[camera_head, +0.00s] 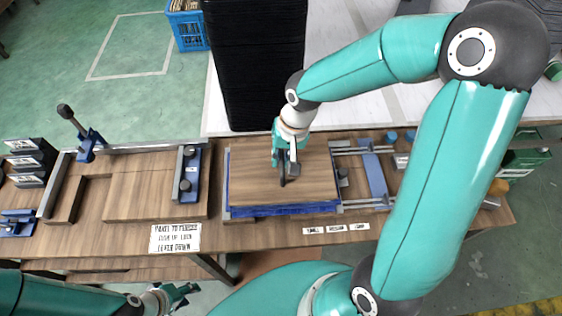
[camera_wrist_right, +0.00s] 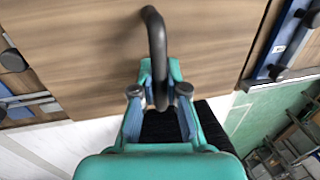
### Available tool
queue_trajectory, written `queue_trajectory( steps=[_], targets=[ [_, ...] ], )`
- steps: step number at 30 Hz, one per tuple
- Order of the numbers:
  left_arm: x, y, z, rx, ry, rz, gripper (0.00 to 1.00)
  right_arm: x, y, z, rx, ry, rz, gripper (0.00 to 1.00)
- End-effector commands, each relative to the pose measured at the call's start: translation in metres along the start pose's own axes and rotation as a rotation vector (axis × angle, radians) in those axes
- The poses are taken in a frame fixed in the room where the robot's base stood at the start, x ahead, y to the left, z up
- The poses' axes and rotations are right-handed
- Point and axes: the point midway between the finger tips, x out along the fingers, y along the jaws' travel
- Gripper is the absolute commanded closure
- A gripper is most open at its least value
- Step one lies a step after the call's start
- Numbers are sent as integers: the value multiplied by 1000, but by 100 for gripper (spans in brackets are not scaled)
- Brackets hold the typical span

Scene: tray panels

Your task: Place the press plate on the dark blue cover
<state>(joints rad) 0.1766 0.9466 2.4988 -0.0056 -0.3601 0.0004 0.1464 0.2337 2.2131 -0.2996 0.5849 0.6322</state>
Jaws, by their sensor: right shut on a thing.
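The press plate (camera_head: 245,180) is a wood-grain board with a dark bent handle (camera_wrist_right: 156,40). My right gripper (camera_head: 284,165) is shut on this handle from above; the right wrist view shows the handle between its fingers (camera_wrist_right: 160,98). The plate lies over the dark blue cover (camera_head: 285,209), whose blue edge shows along the plate's front and left side. Most of the cover is hidden under the plate, and I cannot tell if a small gap is left between them. My left gripper (camera_head: 183,292) is open and empty at the bottom left, in front of the bench.
The wooden bench (camera_head: 265,237) carries a left fixture with a wood panel (camera_head: 145,190) and a blue clamp bar (camera_head: 188,175). A blue slider on rails (camera_head: 373,175) stands right of the plate. A tall black stack (camera_head: 255,60) rises behind. Labels lie along the front edge.

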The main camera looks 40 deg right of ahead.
Motion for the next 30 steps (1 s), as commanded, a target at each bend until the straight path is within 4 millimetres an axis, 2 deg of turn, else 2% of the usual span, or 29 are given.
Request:
queue_trajectory(
  steps=[3,6,17,18,22,30],
  targets=[
    [0,0,0,0,0,0,60,18,4,0,1,-3,3,100],
    [0,0,0,0,0,0,60,26,6,0,0,-1,1,100],
    [4,-1,0,0,0,0,60,29,6,0,0,1,0,100],
    [3,-1,0,0,0,0,60,28,6,0,0,0,1,83],
    [2,-1,0,0,0,0,60,28,6,0,-1,0,1,62],
    [2,-1,0,0,0,0,60,28,6,0,-1,-1,1,62]
  ],
)
